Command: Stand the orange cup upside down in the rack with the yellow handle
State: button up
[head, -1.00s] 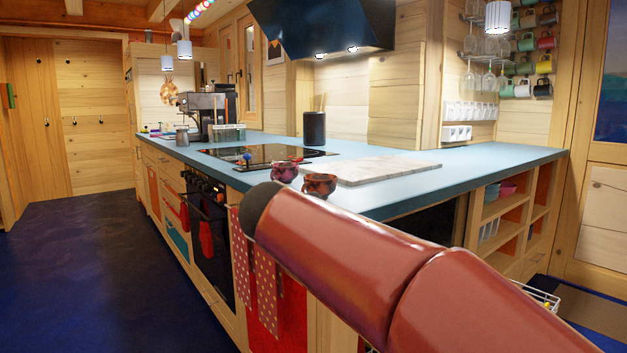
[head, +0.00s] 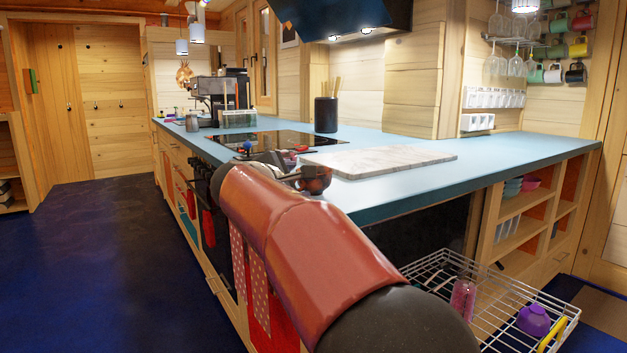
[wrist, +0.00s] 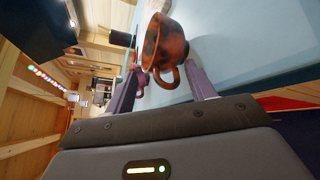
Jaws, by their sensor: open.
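The orange cup (head: 316,180) stands upright near the front edge of the blue counter, just beyond my arm. In the wrist view the orange cup (wrist: 163,42) is mottled orange and dark brown, with its handle towards my gripper. My gripper (wrist: 165,74) is open and empty, its two fingers apart on either side of the handle's line; I cannot tell whether they touch it. In the head view my arm hides most of the gripper. The wire rack (head: 512,282) with a yellow handle (head: 553,334) is low at the right, partly hidden by my arm.
The rack holds a purple cup (head: 533,320) and a pink cup (head: 463,299). A marble board (head: 385,160) lies behind the orange cup, and a hob (head: 265,147) lies to its left. A pinkish thing (wrist: 142,80) shows by the left finger. The right counter end is clear.

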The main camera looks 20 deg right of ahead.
jog(key=shift+w+d+f, duration=0.1)
jog(key=shift+w+d, duration=0.15)
jog(key=shift+w, duration=0.1)
jog(key=shift+c, duration=0.3)
jog(key=shift+s, duration=0.1)
grip_shut()
jog(key=shift+f, duration=0.1)
notch_tip(320, 180, up, 20)
jog(key=p, duration=0.2)
jog(key=shift+d, duration=0.15)
